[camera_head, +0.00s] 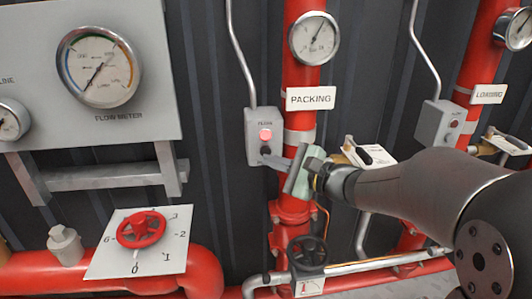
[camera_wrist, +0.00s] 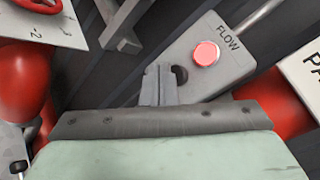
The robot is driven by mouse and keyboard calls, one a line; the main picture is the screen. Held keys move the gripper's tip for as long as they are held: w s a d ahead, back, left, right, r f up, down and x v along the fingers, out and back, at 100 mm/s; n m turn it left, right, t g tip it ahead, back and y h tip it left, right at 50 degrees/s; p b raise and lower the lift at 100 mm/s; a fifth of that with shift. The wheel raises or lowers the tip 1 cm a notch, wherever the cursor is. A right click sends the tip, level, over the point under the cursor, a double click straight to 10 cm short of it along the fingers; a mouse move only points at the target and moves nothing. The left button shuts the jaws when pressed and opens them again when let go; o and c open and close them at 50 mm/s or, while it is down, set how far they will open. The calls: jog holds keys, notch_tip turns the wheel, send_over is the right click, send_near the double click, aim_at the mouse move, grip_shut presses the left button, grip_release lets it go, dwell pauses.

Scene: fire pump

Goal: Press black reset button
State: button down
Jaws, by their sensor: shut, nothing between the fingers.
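The grey FLOW box (camera_head: 260,124) hangs on the wall left of the red PACKING pipe. It has a red button (camera_head: 265,135) that looks lit, and a black reset button (camera_head: 266,150) below it. In the wrist view the red button (camera_wrist: 206,53) is clear, and the black button (camera_wrist: 181,75) is partly hidden behind my fingers. My gripper (camera_head: 268,159) is shut and empty. Its fingertips are at the lower part of the box, right by the black button; I cannot tell whether they touch it. The fingers also show in the wrist view (camera_wrist: 156,72).
A PACKING sign (camera_head: 311,98) and gauge (camera_head: 314,38) are on the red pipe just right of the box. A black handwheel (camera_head: 307,251) is below, and a red handwheel (camera_head: 141,230) on a numbered plate is lower left. A second grey box (camera_head: 440,121) is at right.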

jog(key=shift+w+b, duration=0.4)
jog(key=shift+w+a, duration=0.15)
jog(key=shift+w, duration=0.35)
dwell(0.8)
jog(key=shift+s+b, duration=0.65)
jog(key=shift+s, duration=0.25)
jog(key=s, duration=0.2)
jog(key=s+d+b, duration=0.1)
jog(key=s, duration=0.2)
dwell(0.3)
dwell(0.5)
